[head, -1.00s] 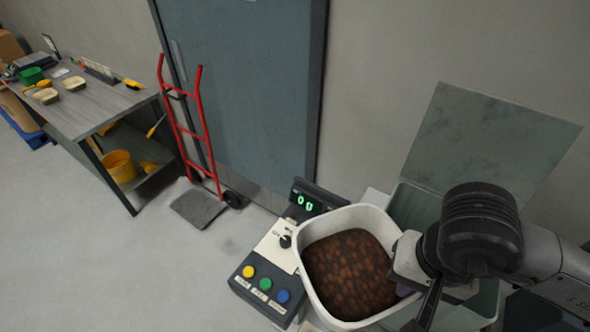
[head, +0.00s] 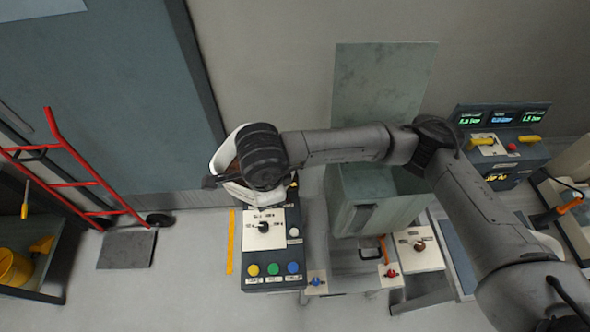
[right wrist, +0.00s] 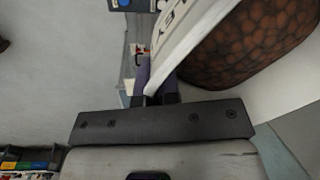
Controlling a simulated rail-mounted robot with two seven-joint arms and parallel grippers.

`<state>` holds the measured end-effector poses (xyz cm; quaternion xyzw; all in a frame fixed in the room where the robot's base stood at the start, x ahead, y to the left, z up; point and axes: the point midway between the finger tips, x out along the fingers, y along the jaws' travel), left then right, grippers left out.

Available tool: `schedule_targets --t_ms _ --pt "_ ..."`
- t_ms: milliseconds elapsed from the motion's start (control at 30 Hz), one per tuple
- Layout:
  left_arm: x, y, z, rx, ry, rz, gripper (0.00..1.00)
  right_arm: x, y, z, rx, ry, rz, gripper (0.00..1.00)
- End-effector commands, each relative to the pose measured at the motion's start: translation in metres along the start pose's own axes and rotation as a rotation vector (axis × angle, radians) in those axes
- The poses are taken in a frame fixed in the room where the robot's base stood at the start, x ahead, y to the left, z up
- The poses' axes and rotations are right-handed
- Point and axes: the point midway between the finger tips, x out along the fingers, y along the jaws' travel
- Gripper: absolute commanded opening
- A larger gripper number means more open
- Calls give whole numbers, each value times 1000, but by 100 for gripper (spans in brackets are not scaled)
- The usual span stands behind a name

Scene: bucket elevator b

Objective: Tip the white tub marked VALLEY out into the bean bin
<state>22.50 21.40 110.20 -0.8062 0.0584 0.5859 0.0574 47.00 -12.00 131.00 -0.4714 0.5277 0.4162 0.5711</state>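The white tub (head: 222,154) is in the head view, up at the far end of the control box, mostly hidden behind my right wrist. In the right wrist view the tub (right wrist: 205,38) shows dark letters ending in "EY" and brown beans (right wrist: 250,45) inside. My right gripper (right wrist: 157,86) is shut on the tub's wall at the rim. A grey-green bin (head: 350,212) with a raised lid (head: 380,85) stands right of the tub, under my right arm; I see no label on it. The tub is apart from this bin. My left gripper is not in view.
The control box (head: 265,245) has a knob and coloured buttons. A red hand truck (head: 75,165) stands at the left by the door. A console with green displays (head: 502,118) is at the right.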

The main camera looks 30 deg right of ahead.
Motion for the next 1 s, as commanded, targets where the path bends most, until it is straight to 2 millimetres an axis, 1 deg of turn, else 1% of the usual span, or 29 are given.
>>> schedule_targets --t_ms 33,100,300,400,500,600,700,833,1000 --pt "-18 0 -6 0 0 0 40 -8 -3 -5 129 15 4 0" --pt "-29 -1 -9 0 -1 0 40 -5 -6 -12 328 34 4 0" --pt "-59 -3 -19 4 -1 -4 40 2 -10 -34 853 89 3 0" --pt "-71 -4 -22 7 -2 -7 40 6 -11 -44 1075 111 2 0" --pt "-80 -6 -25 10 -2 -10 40 9 -11 -52 1256 127 2 0" --pt "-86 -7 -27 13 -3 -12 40 12 -10 -59 1393 140 0 0" --pt "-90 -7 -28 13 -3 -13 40 14 -10 -63 1488 148 0 0" --pt "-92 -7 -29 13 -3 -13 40 16 -9 -66 1552 155 0 0" --pt "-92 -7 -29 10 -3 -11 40 18 -9 -67 1572 155 -1 0"
